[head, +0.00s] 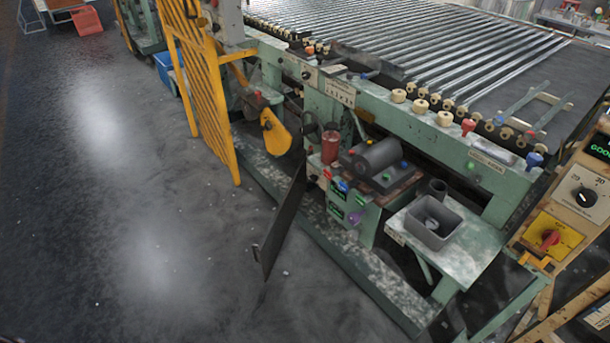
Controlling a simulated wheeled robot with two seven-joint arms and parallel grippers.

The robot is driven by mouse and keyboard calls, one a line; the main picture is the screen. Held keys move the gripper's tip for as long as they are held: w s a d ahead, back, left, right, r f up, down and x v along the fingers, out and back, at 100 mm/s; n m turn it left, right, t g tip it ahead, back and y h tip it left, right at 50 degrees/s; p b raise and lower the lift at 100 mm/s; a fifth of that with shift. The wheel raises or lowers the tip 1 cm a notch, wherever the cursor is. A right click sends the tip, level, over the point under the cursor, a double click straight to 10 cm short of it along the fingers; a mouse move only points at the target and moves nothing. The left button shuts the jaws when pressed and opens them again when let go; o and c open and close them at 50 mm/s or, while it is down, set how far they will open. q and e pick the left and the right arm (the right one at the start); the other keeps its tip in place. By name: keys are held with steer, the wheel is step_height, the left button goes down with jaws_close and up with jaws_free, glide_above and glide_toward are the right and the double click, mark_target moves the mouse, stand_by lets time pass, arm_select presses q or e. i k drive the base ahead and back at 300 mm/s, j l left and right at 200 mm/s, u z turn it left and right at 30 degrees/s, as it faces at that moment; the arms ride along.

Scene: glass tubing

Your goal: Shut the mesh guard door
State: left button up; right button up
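A thin dark panel (283,222), which looks like the mesh guard door, stands out from the front of the green machine (330,113) over the grey floor. I see it nearly edge-on, so its mesh cannot be made out. Its far edge meets the machine near a red cylinder (330,147), and its free edge points toward me. A small knob or handle (255,247) shows near the free edge. The door stands open, swung away from the machine front. Neither of my grippers is in view.
A yellow barred guard (203,85) stands out from the machine farther left. Right of the door are a dark motor (377,156) and a grey bin (433,222) on a ledge. A control panel (560,228) stands at the right.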

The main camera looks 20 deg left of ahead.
mark_target(287, 215)
steer(key=i+j+z, duration=0.1)
steer(key=j, duration=0.35)
steer(key=i+j+z, duration=0.1)
steer(key=i+j, duration=0.15)
steer(key=j, duration=0.15)
steer(key=i+j+z, duration=0.1)
steer(key=j, duration=0.35)
steer(key=i+j+z, duration=0.1)
steer(key=j, duration=0.4)
steer(key=i+j+z, duration=0.1)
steer(key=j, duration=0.35)
steer(key=i+j+z, duration=0.1)
steer(key=j, duration=0.4)
steer(key=i+j+z, duration=0.1)
steer(key=j, duration=0.4)
steer(key=i, duration=0.1)
